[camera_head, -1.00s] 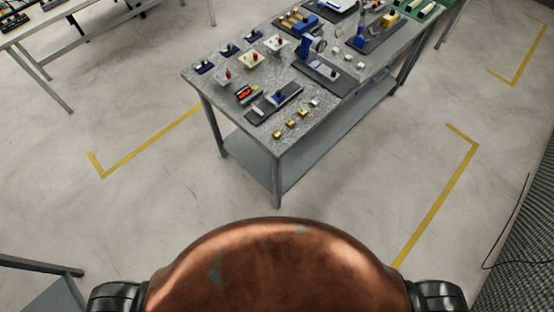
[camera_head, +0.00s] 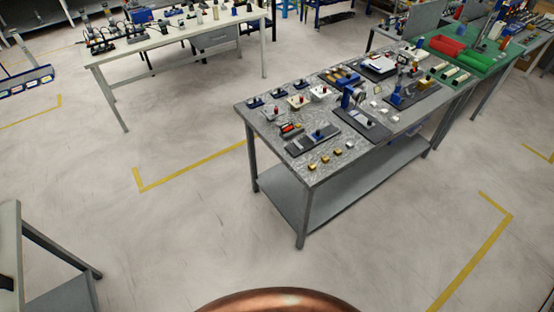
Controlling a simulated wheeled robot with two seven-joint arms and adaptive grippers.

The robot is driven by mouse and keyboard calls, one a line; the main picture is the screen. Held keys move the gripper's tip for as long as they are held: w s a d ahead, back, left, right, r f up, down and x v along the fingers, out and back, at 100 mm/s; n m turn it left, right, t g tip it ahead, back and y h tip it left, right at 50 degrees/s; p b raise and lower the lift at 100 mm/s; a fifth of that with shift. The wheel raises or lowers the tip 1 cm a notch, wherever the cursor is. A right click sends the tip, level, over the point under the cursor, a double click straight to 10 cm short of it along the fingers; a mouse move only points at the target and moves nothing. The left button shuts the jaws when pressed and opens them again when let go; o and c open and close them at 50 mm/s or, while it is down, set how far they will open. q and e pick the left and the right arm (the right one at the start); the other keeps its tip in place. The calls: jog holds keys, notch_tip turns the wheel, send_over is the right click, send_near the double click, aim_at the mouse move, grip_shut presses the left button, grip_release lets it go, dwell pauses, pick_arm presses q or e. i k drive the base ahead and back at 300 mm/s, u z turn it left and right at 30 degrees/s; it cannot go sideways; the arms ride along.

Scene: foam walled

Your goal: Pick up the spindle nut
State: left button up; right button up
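Several small brass-coloured pieces, among them one at the front corner (camera_head: 312,166), sit in a row with a silver one (camera_head: 350,145) on the grey metal-topped workbench (camera_head: 262,118). They are too small to tell which, if any, is the spindle nut. Neither of my grippers is in view.
The bench also holds a dark plate with a fixture (camera_head: 313,140), a blue device (camera_head: 347,97) and red-topped blocks. A lower shelf (camera_head: 345,185) runs under it. A white table (camera_head: 165,40) stands at back left, another table (camera_head: 12,225) at left. The floor between is clear.

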aim_at(312, 166)
jog(key=u, duration=0.65)
jog(key=i, duration=1.15)
jog(key=z, duration=0.35)
